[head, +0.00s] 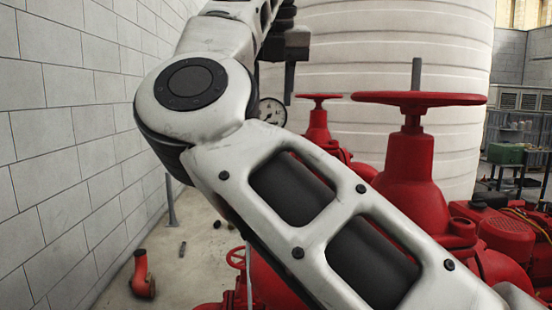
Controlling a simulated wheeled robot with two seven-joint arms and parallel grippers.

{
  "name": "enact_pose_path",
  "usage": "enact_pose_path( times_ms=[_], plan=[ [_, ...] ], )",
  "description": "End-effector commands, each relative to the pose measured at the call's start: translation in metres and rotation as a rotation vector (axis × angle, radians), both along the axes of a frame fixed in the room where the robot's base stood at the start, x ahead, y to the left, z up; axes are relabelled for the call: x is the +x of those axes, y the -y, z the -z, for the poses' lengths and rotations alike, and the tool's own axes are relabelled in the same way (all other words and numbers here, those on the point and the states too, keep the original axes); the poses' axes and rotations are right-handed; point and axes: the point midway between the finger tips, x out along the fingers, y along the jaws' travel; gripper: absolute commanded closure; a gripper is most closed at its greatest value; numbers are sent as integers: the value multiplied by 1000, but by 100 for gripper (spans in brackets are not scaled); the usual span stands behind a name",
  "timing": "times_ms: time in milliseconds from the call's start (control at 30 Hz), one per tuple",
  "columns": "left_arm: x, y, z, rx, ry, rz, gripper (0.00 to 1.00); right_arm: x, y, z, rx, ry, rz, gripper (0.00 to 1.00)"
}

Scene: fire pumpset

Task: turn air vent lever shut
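My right arm crosses the view from the lower right, bends at the elbow on the left and runs back up to the top. My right gripper (289,84) is near the top centre, with a dark finger pointing down in front of the white tank. Only part of it shows, so I cannot tell whether it is open or shut. The finger ends just above and right of a round pressure gauge (270,112), which the arm partly covers. I cannot make out the air vent lever; the arm hides much of the pump piping. My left gripper is not in view.
Red valves with handwheels (418,98) stand at centre right, with a smaller handwheel (319,97) behind. A large white tank (400,40) fills the back. A block wall (60,130) runs along the left. A red pipe elbow (142,277) stands on the floor, which is mostly open there.

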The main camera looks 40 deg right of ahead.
Motion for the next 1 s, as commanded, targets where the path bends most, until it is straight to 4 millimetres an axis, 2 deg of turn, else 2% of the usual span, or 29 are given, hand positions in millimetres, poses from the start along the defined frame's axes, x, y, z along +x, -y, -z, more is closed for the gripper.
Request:
enact_pose_path(
  times_ms=[400,600,800,1000],
  plan=[
    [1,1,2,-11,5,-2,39,25,22,82,-2,-5,7,61],
    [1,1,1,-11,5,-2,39,35,32,116,-3,-2,7,61],
    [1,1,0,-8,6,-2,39,42,37,135,-4,-1,8,61],
    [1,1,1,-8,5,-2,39,43,38,139,-4,0,8,61]
  ],
)
